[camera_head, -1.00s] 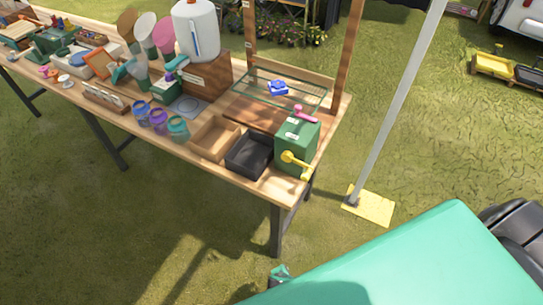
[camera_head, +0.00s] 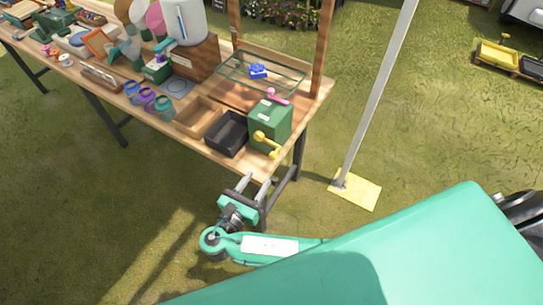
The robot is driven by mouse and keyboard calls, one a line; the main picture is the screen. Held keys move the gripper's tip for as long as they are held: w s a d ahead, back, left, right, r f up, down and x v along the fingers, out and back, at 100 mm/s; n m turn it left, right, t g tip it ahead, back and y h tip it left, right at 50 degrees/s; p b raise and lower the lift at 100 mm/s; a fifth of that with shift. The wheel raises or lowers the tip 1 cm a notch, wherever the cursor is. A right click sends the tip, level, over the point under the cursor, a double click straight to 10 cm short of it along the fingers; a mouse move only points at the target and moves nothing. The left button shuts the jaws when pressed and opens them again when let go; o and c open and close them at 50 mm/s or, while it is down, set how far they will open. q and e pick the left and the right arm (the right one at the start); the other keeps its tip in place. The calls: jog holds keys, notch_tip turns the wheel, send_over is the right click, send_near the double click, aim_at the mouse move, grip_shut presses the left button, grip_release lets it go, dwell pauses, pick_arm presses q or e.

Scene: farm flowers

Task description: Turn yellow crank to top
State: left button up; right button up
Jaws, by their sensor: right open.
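The yellow crank (camera_head: 267,143) is on the front face of a green box (camera_head: 270,122) at the right end of the wooden table. Its arm slants down to the right from the hub, with the knob at the lower right. A pink handle (camera_head: 277,96) is on top of the box. My right gripper (camera_head: 259,181) is just off the table's front edge, below and in front of the crank, apart from it. Its two fingers are spread, pointing up toward the table, with nothing between them. My left gripper is not in view.
A black bin (camera_head: 227,134) and a wooden tray (camera_head: 199,116) stand left of the green box. A glass-like rack (camera_head: 262,75) with a blue item (camera_head: 258,71) is behind. A grey pole (camera_head: 375,100) on a yellow base (camera_head: 355,190) stands right of the table.

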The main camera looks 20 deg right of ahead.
aim_at(272, 158)
jog(key=p+x, duration=0.2)
jog(key=x, duration=0.7)
jog(key=shift+w+d, duration=0.2)
jog(key=shift+w, duration=0.1)
jog(key=shift+c, duration=0.4)
jog(key=shift+f, duration=0.1)
grip_shut()
